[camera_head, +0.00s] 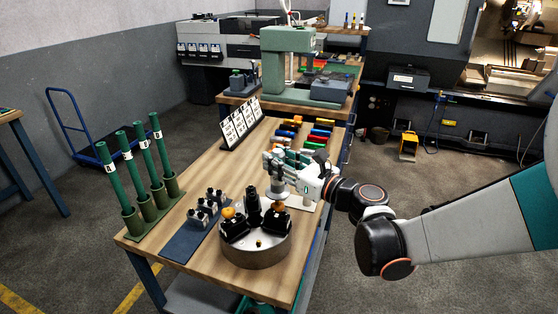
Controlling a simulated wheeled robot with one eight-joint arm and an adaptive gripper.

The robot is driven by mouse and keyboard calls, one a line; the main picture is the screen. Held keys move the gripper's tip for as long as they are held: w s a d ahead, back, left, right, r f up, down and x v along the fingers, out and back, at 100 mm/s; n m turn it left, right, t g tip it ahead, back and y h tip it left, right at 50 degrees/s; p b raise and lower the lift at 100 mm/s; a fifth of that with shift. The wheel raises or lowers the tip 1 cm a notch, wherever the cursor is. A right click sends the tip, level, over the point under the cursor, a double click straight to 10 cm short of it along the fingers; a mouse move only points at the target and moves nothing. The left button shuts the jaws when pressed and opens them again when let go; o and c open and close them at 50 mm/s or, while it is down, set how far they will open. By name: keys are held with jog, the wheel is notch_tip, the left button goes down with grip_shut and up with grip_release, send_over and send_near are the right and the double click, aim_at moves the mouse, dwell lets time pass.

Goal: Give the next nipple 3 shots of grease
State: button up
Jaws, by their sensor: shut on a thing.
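My gripper (276,164) is over the bench, just behind the round metal chuck (258,259). It is shut on a small light-grey, upright piece (278,188), partly covered by the fingers; I cannot tell exactly what it is. The chuck carries black jaws (236,231) around its top. Orange-brown round parts (229,212) show near two of them. A tiny brass-coloured spot (259,244), possibly a grease nipple, is at the chuck's front. The held piece looks apart from that spot. Whether it touches the rear jaw is unclear.
Several green tubes (109,167) stand in holders at the bench's left. Small grey blocks (207,207) sit on a blue mat (185,243). A green press (287,62) stands farther back. Open floor (440,270) is at right.

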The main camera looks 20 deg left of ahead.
jog(key=shift+r, duration=0.3)
jog(key=shift+r+p, duration=0.3)
jog(key=shift+p, duration=0.15)
jog(key=shift+r, duration=0.3)
dwell(0.4)
jog(key=shift+r+p, duration=2.3)
jog(key=shift+r, duration=0.7)
